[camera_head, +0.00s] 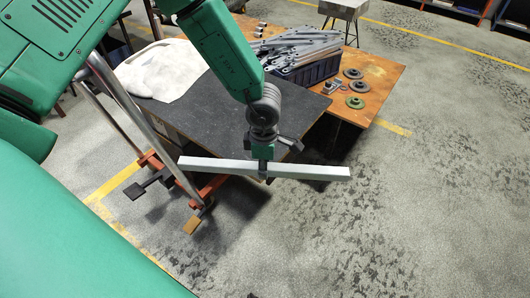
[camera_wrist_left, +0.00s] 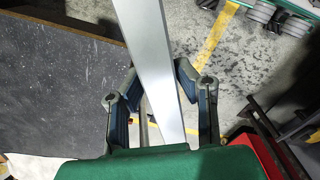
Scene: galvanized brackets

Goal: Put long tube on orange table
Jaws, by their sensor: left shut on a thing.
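The long tube (camera_head: 215,166) is a straight, light grey square bar. It hangs nearly level in the head view, in front of the dark table's near edge and over the floor. My left gripper (camera_head: 263,174) is shut around its middle, with both ends sticking out. In the left wrist view the tube (camera_wrist_left: 152,50) runs between the two fingers of my left gripper (camera_wrist_left: 157,75). The orange table (camera_head: 385,75) has a worn orange-brown top and lies beyond the tube, up and to the right. My right gripper is not in view.
A dark bin (camera_head: 312,72) heaped with grey brackets stands on the orange table. Several round discs (camera_head: 355,102) lie at its right. The dark tabletop (camera_head: 205,105) carries a white cloth (camera_head: 160,72). Grey floor is clear at right.

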